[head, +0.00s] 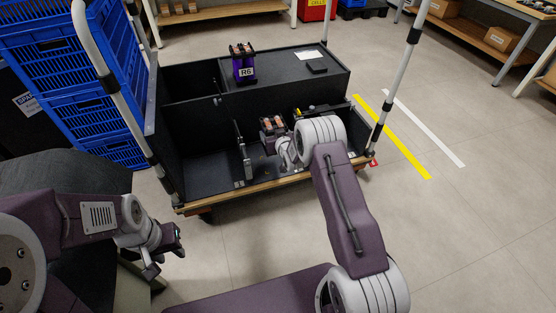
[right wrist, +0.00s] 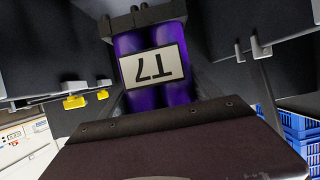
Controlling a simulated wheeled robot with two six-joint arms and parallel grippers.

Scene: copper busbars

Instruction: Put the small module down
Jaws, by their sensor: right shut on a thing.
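The small module is purple with a white label reading T7, which shows upside down in the right wrist view (right wrist: 153,66). In the head view its copper-topped end (head: 273,126) shows in the front part of the black cart (head: 215,150), beside my right gripper (head: 284,150). My right gripper is shut on this module; its fingertips are mostly hidden. I cannot tell whether the module's bottom touches the cart floor. My left gripper (head: 166,250) is open and empty at the lower left, away from the cart.
Another purple module, labelled R6 (head: 244,64), stands upright on the cart's upper black deck, left of a small dark flat object (head: 316,68). Dividers (head: 243,155) split the cart's front. White posts flank it. Blue crates (head: 105,110) stand at the left. Floor at right is clear.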

